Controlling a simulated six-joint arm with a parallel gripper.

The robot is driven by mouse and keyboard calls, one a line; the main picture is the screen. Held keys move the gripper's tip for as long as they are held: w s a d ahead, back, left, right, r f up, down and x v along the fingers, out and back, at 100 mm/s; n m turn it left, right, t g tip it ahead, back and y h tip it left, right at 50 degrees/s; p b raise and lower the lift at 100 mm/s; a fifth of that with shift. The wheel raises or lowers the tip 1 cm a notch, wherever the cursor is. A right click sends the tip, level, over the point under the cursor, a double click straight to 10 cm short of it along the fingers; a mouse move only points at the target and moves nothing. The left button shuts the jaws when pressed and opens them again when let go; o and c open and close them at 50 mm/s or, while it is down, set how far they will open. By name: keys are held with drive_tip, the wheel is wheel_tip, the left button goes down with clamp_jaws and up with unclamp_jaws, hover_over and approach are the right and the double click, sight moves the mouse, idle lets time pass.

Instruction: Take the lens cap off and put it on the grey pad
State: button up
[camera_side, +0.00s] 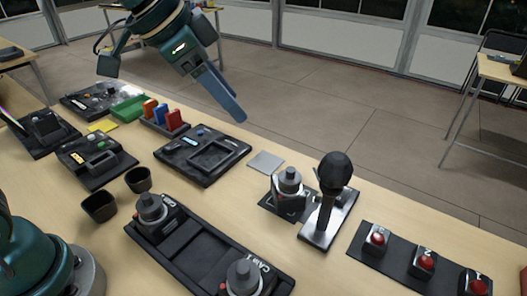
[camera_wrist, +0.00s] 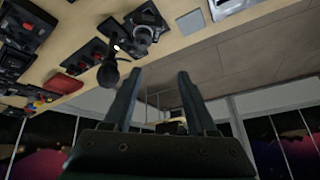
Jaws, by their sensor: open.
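The grey pad (camera_side: 266,161) lies flat and bare on the table, and it also shows at the top of the wrist view (camera_wrist: 190,22). Near it, a small camera (camera_side: 289,190) stands on a dark base with its round grey end up; it shows in the wrist view too (camera_wrist: 145,30). Two similar cameras sit in a black tray, one at its left end (camera_side: 152,210) and one at its right end (camera_side: 243,277). I cannot tell a lens cap apart from the lens ends. My gripper (camera_side: 238,116) is high beyond the table's far edge; its fingers (camera_wrist: 160,75) are apart and empty.
A black ball-topped stick (camera_side: 334,171) rises beside the small camera. A strip with red buttons (camera_side: 423,263) lies at the right. Two black cups (camera_side: 138,179), a black console (camera_side: 203,154) and coloured blocks (camera_side: 165,115) stand at the left. Space above the pad is clear.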

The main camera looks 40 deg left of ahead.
drive_tip(key=m+g, duration=0.1)
approach(290, 169)
drive_tip(key=shift+m+g+h, duration=0.3)
drive_tip(key=shift+g, duration=0.6)
drive_tip(key=x, duration=0.3)
drive_tip(key=w+x, duration=0.1)
drive_tip(key=x, duration=0.3)
drive_tip(key=shift+w+a, duration=0.15)
drive_tip(key=shift+w+f, duration=0.25)
drive_tip(key=shift+f, duration=0.4)
drive_tip(key=c, duration=0.9)
